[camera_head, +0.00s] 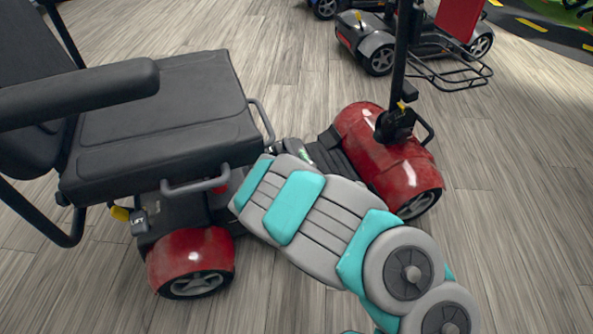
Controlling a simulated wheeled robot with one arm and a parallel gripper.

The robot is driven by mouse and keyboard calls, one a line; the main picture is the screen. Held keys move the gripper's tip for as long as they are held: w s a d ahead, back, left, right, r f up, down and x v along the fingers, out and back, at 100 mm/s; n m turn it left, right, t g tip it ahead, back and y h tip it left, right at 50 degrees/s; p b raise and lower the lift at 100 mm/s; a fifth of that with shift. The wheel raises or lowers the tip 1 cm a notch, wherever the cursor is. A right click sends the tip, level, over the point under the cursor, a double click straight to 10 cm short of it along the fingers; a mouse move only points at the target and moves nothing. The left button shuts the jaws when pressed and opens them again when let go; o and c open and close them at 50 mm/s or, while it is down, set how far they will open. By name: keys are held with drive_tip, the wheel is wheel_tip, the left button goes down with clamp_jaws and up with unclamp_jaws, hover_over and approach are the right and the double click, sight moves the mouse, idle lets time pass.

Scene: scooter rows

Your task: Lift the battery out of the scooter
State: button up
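The scooter has a black padded seat (160,115) at left and a red front body (385,150) with an upright black steering column (400,60). A grey bar handle (195,187) shows at the seat's near edge, and another (262,122) at its right edge. Dark parts with a bit of red show below the seat; I cannot tell which of them is the battery. My grey and teal arm reaches from the lower right to the space beside the seat and covers part of the scooter's middle. My gripper's fingers are hidden beyond the arm.
The scooter's black armrest (80,92) juts over the seat at left. A red rear fender (190,256) and wheel stand below the seat. A second scooter (370,45) with a black wire rack (450,70) stands at the back. The wooden floor (530,200) is clear at right.

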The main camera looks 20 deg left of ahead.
sight(291, 148)
drive_tip(key=shift+w+d+b+x, duration=0.1)
drive_tip(key=shift+d+b+x, duration=0.1)
drive_tip(key=shift+x, duration=1.2)
drive_tip(key=shift+w+d+b+x, duration=0.1)
drive_tip(key=shift+w+b+x, duration=0.1)
drive_tip(key=shift+x, duration=1.15)
drive_tip(key=shift+s+r, duration=0.1)
clamp_jaws()
drive_tip(key=shift+r, duration=0.1)
